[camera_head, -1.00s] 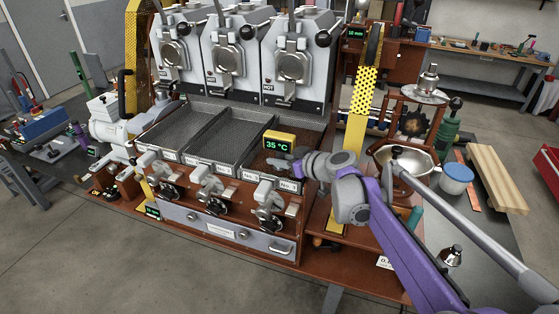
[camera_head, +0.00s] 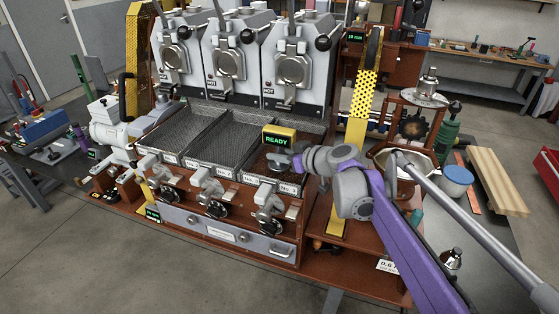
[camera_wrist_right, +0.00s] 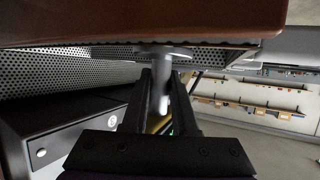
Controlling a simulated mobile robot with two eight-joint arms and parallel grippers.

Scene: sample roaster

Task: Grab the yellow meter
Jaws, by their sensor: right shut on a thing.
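The yellow meter (camera_head: 279,135) is a small yellow block whose dark screen reads READY in green. It is at the front of the rightmost tray (camera_head: 312,145), with a grey stem and round grey plate below it. My right gripper (camera_head: 291,162) comes in from the right just below the meter and is shut on its grey stem. In the right wrist view the stem (camera_wrist_right: 163,75) with its round plate shows between the dark fingers (camera_wrist_right: 161,95). A little yellow shows between the fingers; the rest of the meter is hidden there. My left gripper is not in view.
Three roaster heads (camera_head: 291,68) stand behind the perforated trays (camera_head: 222,140). A yellow perforated post (camera_head: 366,85) rises right of the trays. A metal bowl (camera_head: 384,157) and a blue-lidded jar (camera_head: 456,180) are farther right. Open floor (camera_head: 130,265) lies in front.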

